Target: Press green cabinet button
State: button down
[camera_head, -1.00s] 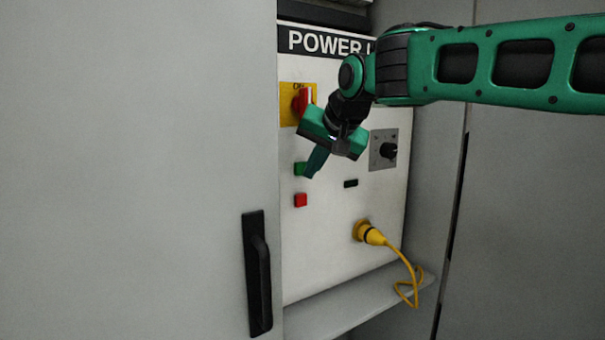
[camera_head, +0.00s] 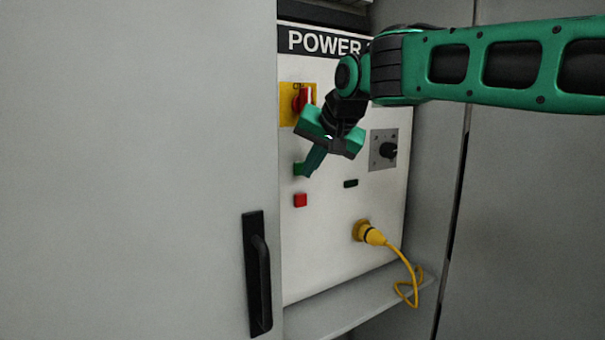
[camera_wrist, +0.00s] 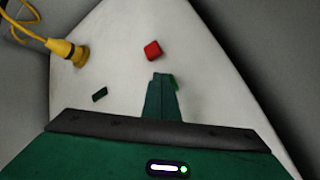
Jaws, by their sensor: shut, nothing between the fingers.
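The green cabinet button (camera_head: 298,169) is on the white power panel (camera_head: 330,250), above a red button (camera_head: 300,200). My gripper (camera_head: 308,172) is shut and empty, its green fingertips over the right part of the green button. In the wrist view, the shut fingers (camera_wrist: 163,82) cover most of the green button (camera_wrist: 175,83), and only a sliver shows beside them. The red button (camera_wrist: 153,50) lies beyond the tips there. Whether the fingertips touch the button or stand just in front of it I cannot tell.
A red rotary switch (camera_head: 302,99) on a yellow plate is above the gripper. A black knob (camera_head: 388,150) is to the right. A yellow plug (camera_head: 368,232) with a hanging cable is below. A grey door with a black handle (camera_head: 258,272) stands at left.

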jog(key=shift+w+a, duration=0.15)
jog(key=shift+w, duration=0.05)
dwell(0.3)
dwell(0.3)
jog(key=shift+s+d, duration=0.5)
jog(key=shift+s, duration=0.25)
jog(key=shift+s, duration=0.1)
jog(key=s+d, duration=0.1)
jog(key=s, duration=0.1)
jog(key=s+d, duration=0.1)
jog(key=s, duration=0.1)
jog(key=shift+d, duration=0.4)
dwell(0.4)
